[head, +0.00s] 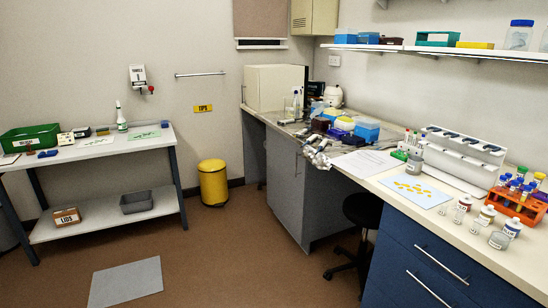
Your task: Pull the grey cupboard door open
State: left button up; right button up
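The grey cupboard door (284,185) is under the far part of the bench, right of the picture's middle. It looks shut, flush with the cupboard front. A thin upright handle (297,165) seems to show near its upper right edge, but it is small and hard to make out. The grey side of the cupboard (335,195) faces the knee space. Neither of my grippers shows in the head view, so I see nothing touching the door.
A yellow bin (213,183) stands left of the cupboard. A black stool (359,212) is in the knee space to its right. Blue drawers (432,260) fill the near right. A side table (92,148) stands at the left, with a grey mat (126,282) on open brown floor.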

aim_at(287, 169)
jog(key=i+z, duration=0.15)
jog(key=i, duration=0.3)
jog(key=i+j+z, duration=0.15)
jog(key=i, duration=0.3)
jog(key=i+j+z, duration=0.15)
jog(key=i, duration=0.3)
